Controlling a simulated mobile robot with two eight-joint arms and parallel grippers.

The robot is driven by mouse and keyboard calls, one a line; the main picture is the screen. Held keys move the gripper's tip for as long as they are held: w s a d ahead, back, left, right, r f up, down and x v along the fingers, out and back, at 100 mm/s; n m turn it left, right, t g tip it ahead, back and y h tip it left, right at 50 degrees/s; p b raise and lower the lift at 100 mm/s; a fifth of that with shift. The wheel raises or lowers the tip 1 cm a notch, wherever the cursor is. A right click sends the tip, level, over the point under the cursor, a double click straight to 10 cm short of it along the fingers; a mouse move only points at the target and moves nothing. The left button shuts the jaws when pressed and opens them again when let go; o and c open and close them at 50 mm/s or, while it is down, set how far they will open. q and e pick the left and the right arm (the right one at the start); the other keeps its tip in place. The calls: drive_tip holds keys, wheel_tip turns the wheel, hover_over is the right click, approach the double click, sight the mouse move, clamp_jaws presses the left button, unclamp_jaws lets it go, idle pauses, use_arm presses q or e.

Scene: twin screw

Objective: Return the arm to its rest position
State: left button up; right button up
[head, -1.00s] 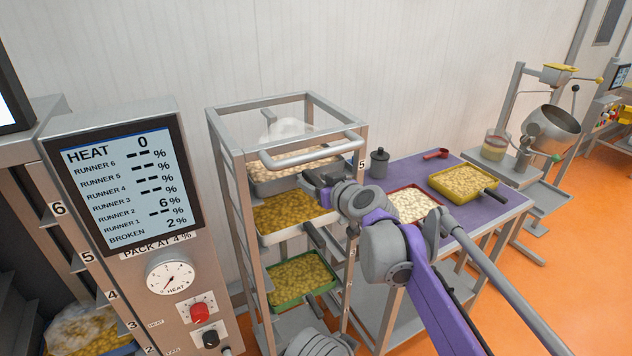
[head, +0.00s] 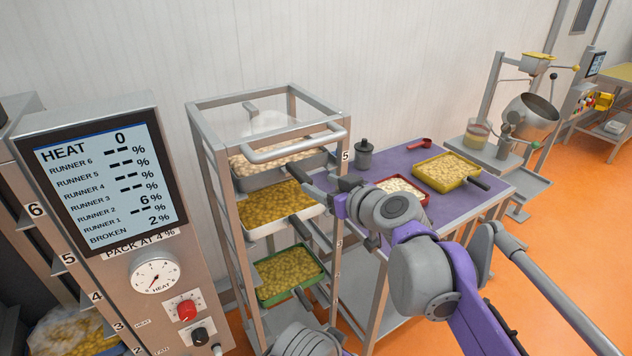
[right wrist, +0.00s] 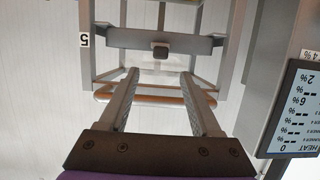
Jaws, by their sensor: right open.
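My right arm, purple and grey, reaches in from the lower right in the head view. Its gripper (head: 318,190) is in front of the right side of the metal rack (head: 205,150), near the tray handles. In the right wrist view its two fingers (right wrist: 159,78) are spread wide with nothing between them. Whether it touches the rack cannot be told. My left gripper is not in view.
The rack holds a grey tray (head: 255,180), a white tray (head: 262,228) and a green tray (head: 292,291). A purple-topped table (head: 395,161) bears red and yellow trays. A heat panel (head: 108,165) stands left. Orange floor (head: 545,240) is open at right.

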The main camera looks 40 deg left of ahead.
idle(0.5)
drive_tip(key=s+d+f+m+t+h, duration=0.1)
drive_tip(key=d+f+m+h, duration=0.3)
drive_tip(key=d, duration=0.8)
drive_tip(key=d+f+m+h, duration=0.1)
drive_tip(key=d+f, duration=0.5)
drive_tip(key=d, duration=0.7)
drive_tip(key=s+d+f+m+h, duration=0.2)
drive_tip(key=s+d+f, duration=0.2)
drive_tip(key=d, duration=0.4)
drive_tip(key=s+d+f+m+h, duration=0.3)
drive_tip(key=s+d+f, duration=0.2)
drive_tip(key=d, duration=0.4)
drive_tip(key=s+d+f+m+h, duration=0.3)
drive_tip(key=s+d+f, duration=0.2)
drive_tip(key=d, duration=0.3)
drive_tip(key=shift+s+d+f+g, duration=0.2)
drive_tip(key=shift+d+f+g, duration=0.15)
drive_tip(key=shift+f, duration=0.4)
drive_tip(key=shift+c, duration=1.2)
